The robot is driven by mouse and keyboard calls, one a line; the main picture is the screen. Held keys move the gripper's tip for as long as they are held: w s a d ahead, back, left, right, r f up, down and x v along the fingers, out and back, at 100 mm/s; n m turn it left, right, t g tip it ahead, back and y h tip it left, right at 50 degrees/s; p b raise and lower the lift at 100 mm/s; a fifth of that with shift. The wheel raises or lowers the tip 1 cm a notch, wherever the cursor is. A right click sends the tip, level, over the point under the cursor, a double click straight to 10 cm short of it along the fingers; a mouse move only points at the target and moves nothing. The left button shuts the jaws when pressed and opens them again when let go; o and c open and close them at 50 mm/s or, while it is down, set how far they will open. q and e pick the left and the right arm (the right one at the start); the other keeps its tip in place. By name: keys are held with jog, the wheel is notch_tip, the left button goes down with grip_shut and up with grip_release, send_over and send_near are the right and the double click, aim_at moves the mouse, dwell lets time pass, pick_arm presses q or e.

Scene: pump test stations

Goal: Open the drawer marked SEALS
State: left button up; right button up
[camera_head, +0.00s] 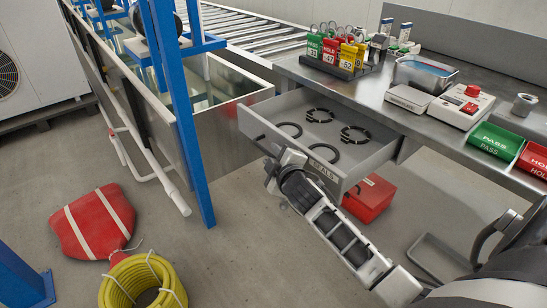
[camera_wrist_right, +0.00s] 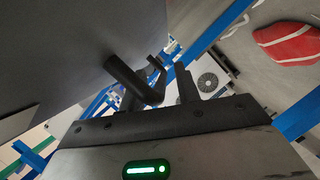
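The drawer marked SEALS (camera_head: 382,152) is pulled out from under the bench in the head view, its inside exposed. Several black ring seals (camera_head: 320,115) lie on its floor. The label SEALS (camera_head: 322,168) is on its front panel. My right gripper (camera_head: 266,147) is at the left part of that front. In the right wrist view a dark round bar (camera_wrist_right: 128,80), apparently the handle, lies by the fingers of my right gripper (camera_wrist_right: 158,90). The fingers are apart with a visible gap; I see no clear grip on the bar. My left gripper is not in view.
A red box (camera_head: 369,197) stands on the floor below the drawer. A blue post (camera_head: 180,110) and a metal tank (camera_head: 230,120) are left of it. A yellow hose coil (camera_head: 112,290) and red bag (camera_head: 75,228) lie on the floor. Floor between is clear.

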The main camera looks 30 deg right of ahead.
grip_shut()
jog(key=a, duration=0.4)
jog(key=shift+s+a, duration=0.2)
jog(key=shift+a, duration=0.15)
grip_release()
jog(key=p+v, duration=0.2)
jog(key=v, duration=1.4)
